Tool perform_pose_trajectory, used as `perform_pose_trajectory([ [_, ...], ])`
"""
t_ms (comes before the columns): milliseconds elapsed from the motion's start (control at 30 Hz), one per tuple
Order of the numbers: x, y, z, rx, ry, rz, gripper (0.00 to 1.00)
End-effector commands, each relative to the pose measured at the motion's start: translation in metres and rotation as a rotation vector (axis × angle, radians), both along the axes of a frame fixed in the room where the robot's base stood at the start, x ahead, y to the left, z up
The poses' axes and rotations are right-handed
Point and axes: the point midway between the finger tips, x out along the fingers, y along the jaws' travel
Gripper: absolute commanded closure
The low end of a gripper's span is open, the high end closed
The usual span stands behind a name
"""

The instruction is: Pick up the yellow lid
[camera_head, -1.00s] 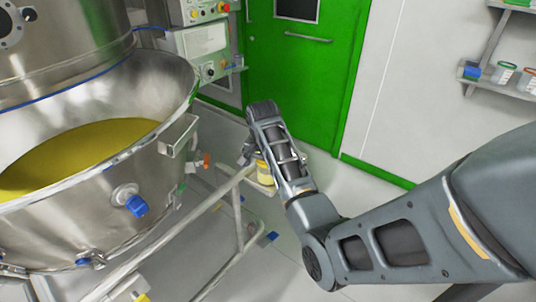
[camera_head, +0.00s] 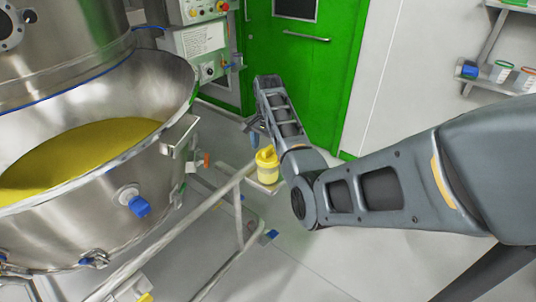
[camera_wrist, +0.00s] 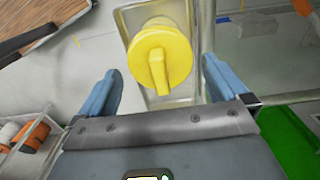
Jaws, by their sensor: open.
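The yellow lid (camera_wrist: 160,60) is round with a raised bar grip across its top. My gripper (camera_wrist: 161,82) is open in the wrist view, with one blue finger to the left of the lid and one to the right. The lid shows between and beyond the fingertips, and nothing is held. In the head view my arm is right of the container, and the gripper is mostly hidden behind the forearm.
A large steel vessel (camera_head: 85,215) with yellow powder fills the left side. Metal rails (camera_head: 205,205) run beside the shelf. A green door (camera_head: 310,75) is behind. A wall shelf (camera_head: 490,82) with small containers is at the right. The floor at lower right is mostly clear.

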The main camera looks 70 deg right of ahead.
Motion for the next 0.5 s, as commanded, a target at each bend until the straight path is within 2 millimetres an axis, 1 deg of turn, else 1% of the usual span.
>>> perform_pose_trajectory([
  [33, -0.001, 0.0, -0.007, 0.001, 0.002, 0.0, 0.0],
  [133, 0.0, 0.0, -0.015, 0.001, 0.0, 0.0, 0.0],
  [400, 0.0, 0.0, -0.019, 0.0, -0.001, 0.0, 0.0],
  [500, 0.0, 0.0, -0.018, 0.0, -0.001, 0.001, 0.09],
])
